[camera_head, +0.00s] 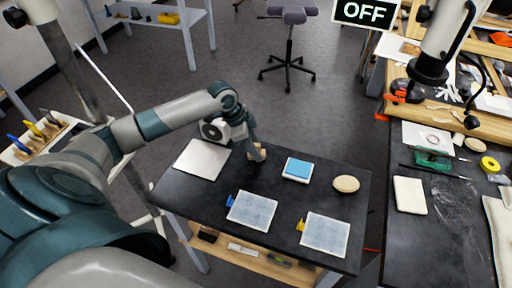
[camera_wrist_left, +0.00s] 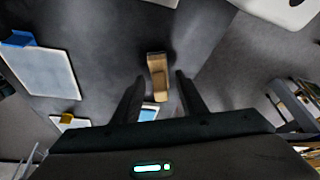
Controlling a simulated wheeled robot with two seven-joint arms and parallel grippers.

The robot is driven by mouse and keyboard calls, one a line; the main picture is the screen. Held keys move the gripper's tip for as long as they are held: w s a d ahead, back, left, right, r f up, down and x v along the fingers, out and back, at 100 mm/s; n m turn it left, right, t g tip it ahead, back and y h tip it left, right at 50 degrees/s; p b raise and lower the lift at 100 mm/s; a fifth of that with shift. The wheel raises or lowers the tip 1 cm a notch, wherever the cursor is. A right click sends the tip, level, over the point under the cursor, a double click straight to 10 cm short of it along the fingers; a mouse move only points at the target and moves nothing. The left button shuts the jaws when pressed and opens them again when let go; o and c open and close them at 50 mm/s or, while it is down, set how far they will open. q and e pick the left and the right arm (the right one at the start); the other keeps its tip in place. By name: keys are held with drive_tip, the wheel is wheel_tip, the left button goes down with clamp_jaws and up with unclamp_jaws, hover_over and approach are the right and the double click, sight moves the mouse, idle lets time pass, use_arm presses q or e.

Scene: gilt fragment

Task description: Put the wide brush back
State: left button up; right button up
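A small tan wooden piece (camera_head: 257,153), likely the wide brush, is at the far edge of the small black table (camera_head: 185,205). In the left wrist view the wooden piece (camera_wrist_left: 157,75) lies between my left fingers, with dark gaps on both sides; its bristles cannot be made out. My left gripper (camera_head: 252,146) reaches down to it, and its fingers (camera_wrist_left: 159,76) are open.
On the black table are a pale board (camera_head: 202,159), a blue-topped block (camera_head: 298,169), an oval cream piece (camera_head: 346,184) and two pale blue pads (camera_head: 252,210) (camera_head: 325,234). A rack of handled tools (camera_head: 42,135) stands left. A cluttered workbench (camera_head: 430,230) stands right.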

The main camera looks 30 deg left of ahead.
use_arm(q)
drive_tip(key=b+v, duration=0.3)
drive_tip(key=v, duration=0.9)
drive_tip(key=shift+r, duration=0.2)
drive_tip(key=shift+d, duration=0.15)
